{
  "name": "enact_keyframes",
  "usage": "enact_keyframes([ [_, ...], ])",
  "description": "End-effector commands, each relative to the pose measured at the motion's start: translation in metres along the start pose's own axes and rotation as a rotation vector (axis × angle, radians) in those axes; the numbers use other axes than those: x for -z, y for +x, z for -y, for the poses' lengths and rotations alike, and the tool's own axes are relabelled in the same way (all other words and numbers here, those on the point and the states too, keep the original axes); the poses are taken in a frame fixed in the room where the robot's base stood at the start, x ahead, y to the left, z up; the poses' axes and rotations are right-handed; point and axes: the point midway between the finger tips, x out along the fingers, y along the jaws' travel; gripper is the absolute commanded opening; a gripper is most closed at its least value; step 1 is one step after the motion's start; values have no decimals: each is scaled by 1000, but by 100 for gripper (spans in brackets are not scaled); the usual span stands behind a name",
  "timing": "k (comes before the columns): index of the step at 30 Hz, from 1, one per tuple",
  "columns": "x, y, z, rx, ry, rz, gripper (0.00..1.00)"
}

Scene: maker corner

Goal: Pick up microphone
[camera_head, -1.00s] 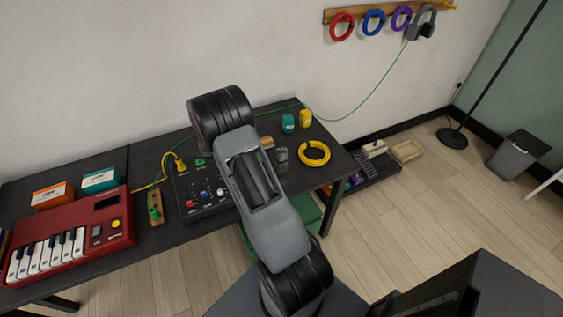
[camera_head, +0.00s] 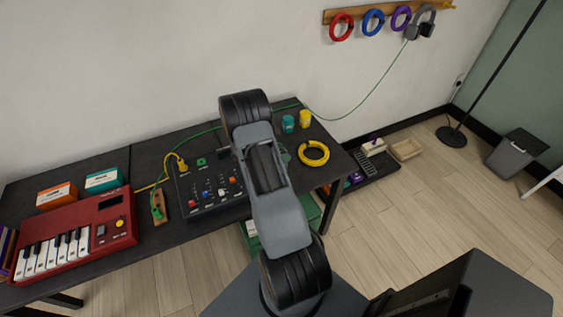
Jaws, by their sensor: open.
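I cannot make out a microphone in the head view. My arm (camera_head: 279,213) reaches up across the picture and covers part of the dark table (camera_head: 150,153) between the black mixer (camera_head: 206,190) and the yellow ring (camera_head: 313,153). My gripper is not visible; the arm's upper links hide that area. Only a small dark green edge (camera_head: 286,156) shows just right of the arm, too little to tell what it is.
A red keyboard (camera_head: 75,237), orange box (camera_head: 56,195) and teal box (camera_head: 101,181) stand at left. Teal (camera_head: 288,123) and yellow (camera_head: 305,118) containers stand at the back right. Cables cross the table. A low shelf (camera_head: 378,166) lies right.

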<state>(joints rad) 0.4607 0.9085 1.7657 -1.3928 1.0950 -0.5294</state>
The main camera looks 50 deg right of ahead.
Motion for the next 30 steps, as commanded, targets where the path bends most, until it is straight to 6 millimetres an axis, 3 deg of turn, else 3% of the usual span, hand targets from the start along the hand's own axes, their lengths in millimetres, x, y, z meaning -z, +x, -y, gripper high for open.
enact_keyframes([
  [8,0,2,0,0,0,0,62],
  [27,0,1,0,0,0,0,1],
  [30,0,1,0,0,0,0,0],
])
